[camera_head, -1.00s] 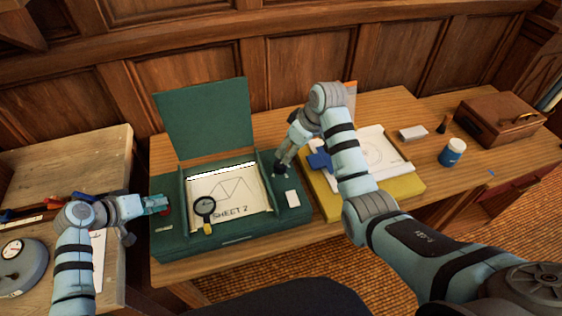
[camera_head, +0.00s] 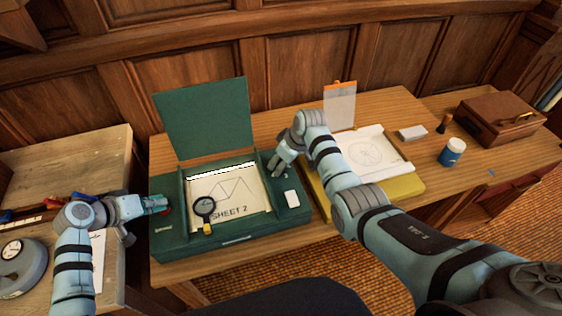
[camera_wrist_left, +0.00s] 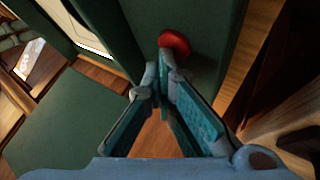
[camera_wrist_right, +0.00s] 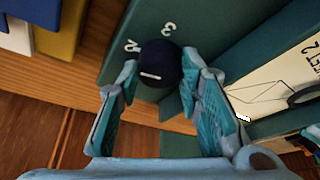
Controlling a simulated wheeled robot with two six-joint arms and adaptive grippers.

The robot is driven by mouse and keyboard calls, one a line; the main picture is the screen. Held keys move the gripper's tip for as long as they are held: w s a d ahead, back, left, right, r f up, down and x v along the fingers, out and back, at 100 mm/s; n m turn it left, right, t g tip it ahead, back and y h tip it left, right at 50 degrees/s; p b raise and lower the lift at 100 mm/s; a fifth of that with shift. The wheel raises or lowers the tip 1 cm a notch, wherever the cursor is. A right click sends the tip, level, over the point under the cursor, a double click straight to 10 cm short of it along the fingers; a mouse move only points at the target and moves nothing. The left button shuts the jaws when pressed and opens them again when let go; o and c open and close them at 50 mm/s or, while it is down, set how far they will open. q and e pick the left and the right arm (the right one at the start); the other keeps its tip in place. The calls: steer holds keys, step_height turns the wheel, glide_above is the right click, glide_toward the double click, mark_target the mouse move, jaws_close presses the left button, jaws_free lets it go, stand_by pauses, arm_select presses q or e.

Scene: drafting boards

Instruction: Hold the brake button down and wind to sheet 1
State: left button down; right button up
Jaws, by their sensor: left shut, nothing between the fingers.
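The green drafting box (camera_head: 240,229) shows a sheet (camera_head: 222,185) lettered "SHEET 2". The red brake button (camera_wrist_left: 174,42) is on the box's left part. My left gripper (camera_head: 166,204) is shut and empty, its tips at the button's edge in the left wrist view (camera_wrist_left: 163,66); I cannot tell whether they touch or press it. A dark round knob (camera_wrist_right: 160,63) with a white mark sits beside the numerals 2 and 3 on the box's right part. My right gripper (camera_wrist_right: 160,75) has a finger on each side of the knob; I cannot tell whether they grip it.
The box's lid (camera_head: 205,115) stands open behind. A magnifier (camera_head: 205,208) lies over the sheet's lower left. On the right are a yellow board (camera_head: 402,187) with paper, a clipboard (camera_head: 340,103), a blue jar (camera_head: 452,152) and a brown case (camera_head: 500,120). A gauge (camera_head: 22,265) is at far left.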

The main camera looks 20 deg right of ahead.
steer(key=shift+c, duration=0.8)
steer(key=n+g+y, duration=0.1)
steer(key=n, duration=0.3)
steer(key=shift+w, duration=0.1)
steer(key=o, duration=0.8)
steer(key=shift+o, duration=0.2)
steer(key=shift+d, duration=0.1)
